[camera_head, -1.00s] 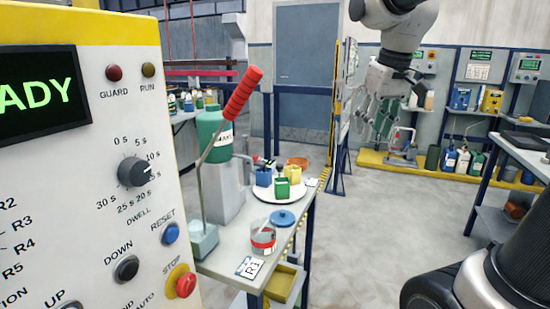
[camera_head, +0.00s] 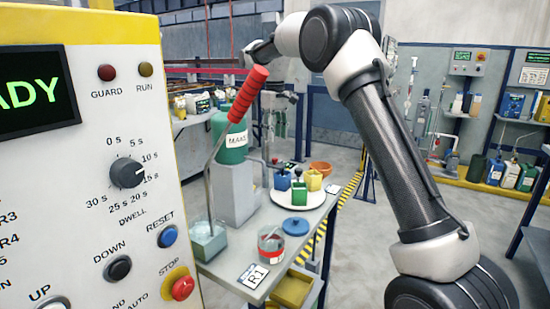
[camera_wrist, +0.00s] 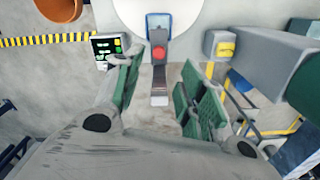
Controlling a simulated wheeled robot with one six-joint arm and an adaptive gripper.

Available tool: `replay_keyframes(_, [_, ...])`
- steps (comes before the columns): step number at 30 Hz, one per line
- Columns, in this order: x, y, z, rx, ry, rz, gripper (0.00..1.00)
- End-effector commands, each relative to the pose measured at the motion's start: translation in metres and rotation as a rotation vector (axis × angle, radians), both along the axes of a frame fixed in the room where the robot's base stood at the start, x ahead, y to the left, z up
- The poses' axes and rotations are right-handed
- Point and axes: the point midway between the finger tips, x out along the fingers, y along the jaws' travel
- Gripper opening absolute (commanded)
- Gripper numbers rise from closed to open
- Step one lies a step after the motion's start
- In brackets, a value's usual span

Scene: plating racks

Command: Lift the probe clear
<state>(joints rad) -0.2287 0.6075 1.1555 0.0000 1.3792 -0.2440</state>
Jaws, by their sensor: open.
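My gripper (camera_head: 279,112) hangs behind the far end of the bench in the head view. In the wrist view its green-padded fingers (camera_wrist: 162,88) stand apart with nothing between them touching both. A small blue-framed piece with a red knob (camera_wrist: 158,52) lies ahead of the fingertips, beside the white round plate (camera_wrist: 160,7). I cannot tell for sure whether this is the probe. In the head view the plate (camera_head: 283,202) carries blue, yellow and green blocks. Small dark and red parts behind them are too small to make out.
A green bottle (camera_head: 229,148) on a grey block (camera_head: 229,187) stands beside the plate, near a red-handled lever (camera_head: 248,95). A small green-screened box (camera_wrist: 108,45) is left of the fingers. Open floor lies right.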

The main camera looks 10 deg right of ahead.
Motion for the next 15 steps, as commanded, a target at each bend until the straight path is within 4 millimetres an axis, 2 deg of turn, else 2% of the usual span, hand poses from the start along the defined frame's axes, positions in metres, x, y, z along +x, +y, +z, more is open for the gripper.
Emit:
replay_keyframes(3, [-0.001,0.000,-0.027,-0.001,0.004,-0.001,0.40])
replay_keyframes(9, [-0.001,-0.001,-0.066,0.000,0.003,-0.001,0.40])
replay_keyframes(15, [0.000,-0.001,-0.087,0.000,0.001,-0.001,0.40])
